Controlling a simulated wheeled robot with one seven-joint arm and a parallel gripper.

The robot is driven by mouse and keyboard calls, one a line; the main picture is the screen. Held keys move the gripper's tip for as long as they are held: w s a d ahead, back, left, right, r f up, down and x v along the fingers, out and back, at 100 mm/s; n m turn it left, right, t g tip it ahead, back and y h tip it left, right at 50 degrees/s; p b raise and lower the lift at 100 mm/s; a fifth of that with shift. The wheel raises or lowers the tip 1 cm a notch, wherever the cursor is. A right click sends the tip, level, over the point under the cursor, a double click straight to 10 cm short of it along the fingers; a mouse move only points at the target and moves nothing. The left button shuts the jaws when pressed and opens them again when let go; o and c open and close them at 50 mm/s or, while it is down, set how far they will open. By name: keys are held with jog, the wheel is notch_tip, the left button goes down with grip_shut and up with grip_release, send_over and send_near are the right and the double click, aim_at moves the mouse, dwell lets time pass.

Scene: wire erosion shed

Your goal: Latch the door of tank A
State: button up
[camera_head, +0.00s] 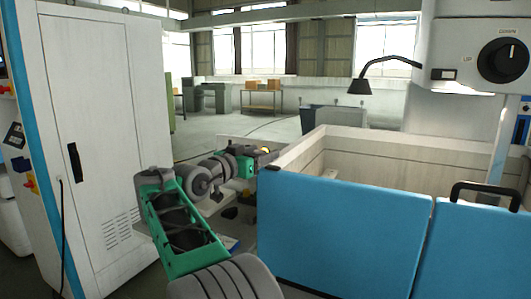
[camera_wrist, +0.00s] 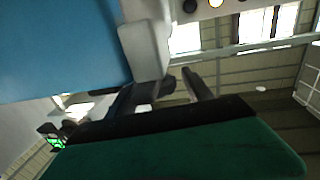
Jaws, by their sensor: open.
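The tank has blue front panels, a wide left one (camera_head: 345,235) and a right one (camera_head: 472,255) with a black handle (camera_head: 485,190). A small dark piece (camera_head: 273,168) sits at the top left corner of the left panel; I cannot tell whether it is the latch. No tank A label is readable. My gripper (camera_head: 267,156) is beside that corner, small and partly hidden. In the wrist view my gripper (camera_wrist: 172,85) is open, with a pale grey block (camera_wrist: 145,45) just beyond its fingers and a blue panel (camera_wrist: 55,45) at upper left. I cannot tell whether they touch.
A tall white cabinet (camera_head: 95,120) stands to the left of my arm. The tank's pale inner wall (camera_head: 390,160) rises behind the panels. A white machine head with a black dial (camera_head: 502,60) and a dark lamp (camera_head: 360,86) overhang the tank. The floor behind is mostly open.

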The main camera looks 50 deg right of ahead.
jog(key=d, duration=0.2)
jog(key=shift+w+d, duration=0.15)
jog(key=shift+d, duration=0.25)
jog(key=shift+c, duration=0.5)
grip_shut()
